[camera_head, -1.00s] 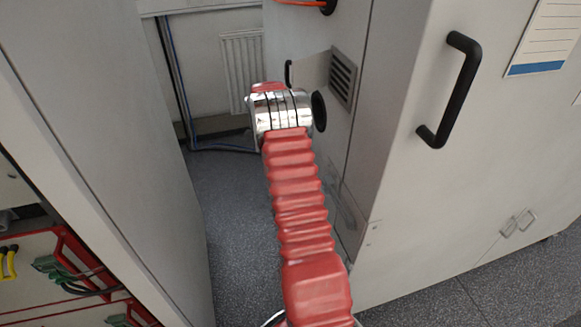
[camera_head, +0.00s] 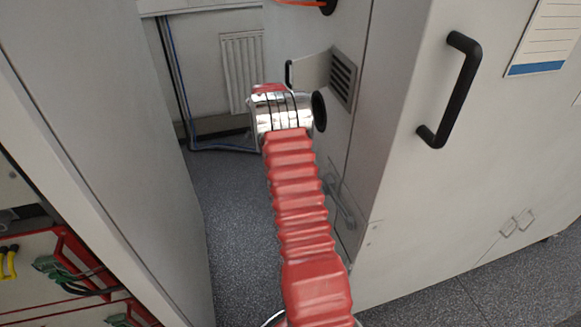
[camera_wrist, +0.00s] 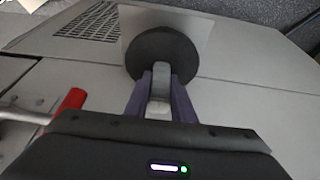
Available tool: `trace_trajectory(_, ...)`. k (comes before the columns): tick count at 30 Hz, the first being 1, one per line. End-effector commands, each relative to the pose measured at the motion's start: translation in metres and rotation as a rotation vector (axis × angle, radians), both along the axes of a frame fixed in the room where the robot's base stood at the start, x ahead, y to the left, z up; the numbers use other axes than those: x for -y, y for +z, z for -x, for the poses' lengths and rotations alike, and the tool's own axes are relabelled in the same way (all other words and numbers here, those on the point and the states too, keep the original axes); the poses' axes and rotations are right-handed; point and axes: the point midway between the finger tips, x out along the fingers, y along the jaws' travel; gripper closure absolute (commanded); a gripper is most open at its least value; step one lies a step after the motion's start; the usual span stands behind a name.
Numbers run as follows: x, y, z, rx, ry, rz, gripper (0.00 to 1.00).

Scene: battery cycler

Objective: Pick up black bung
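The black bung (camera_head: 319,111) is a round dark disc on the side of the pale cabinet, below and left of a vent, in the head view. In the wrist view the bung (camera_wrist: 163,52) is a dark disc straight ahead at the fingertips, against the panel. My gripper (camera_wrist: 161,76) points at it, with its two purple fingers on either side of a grey piece in front of the disc. I cannot tell whether the fingers press on that piece. In the head view the fingertips are hidden behind the silver wrist of my red-sleeved arm.
The vent (camera_head: 343,78) is close beside the bung. A black door handle (camera_head: 450,90) sticks out from the cabinet front at right. A tall grey panel (camera_head: 95,130) stands at left. Free speckled floor (camera_head: 240,220) lies between them. A red thing (camera_wrist: 70,101) shows left in the wrist view.

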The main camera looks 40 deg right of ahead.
Motion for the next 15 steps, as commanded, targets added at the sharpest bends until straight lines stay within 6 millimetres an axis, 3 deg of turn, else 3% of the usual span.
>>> trace_trajectory(8, -0.0003, -0.0002, 0.0005, -0.002, -0.001, -0.001, 1.0)
trace_trajectory(15, 0.0, 0.0006, 0.0002, -0.001, 0.0, 0.0, 1.0)
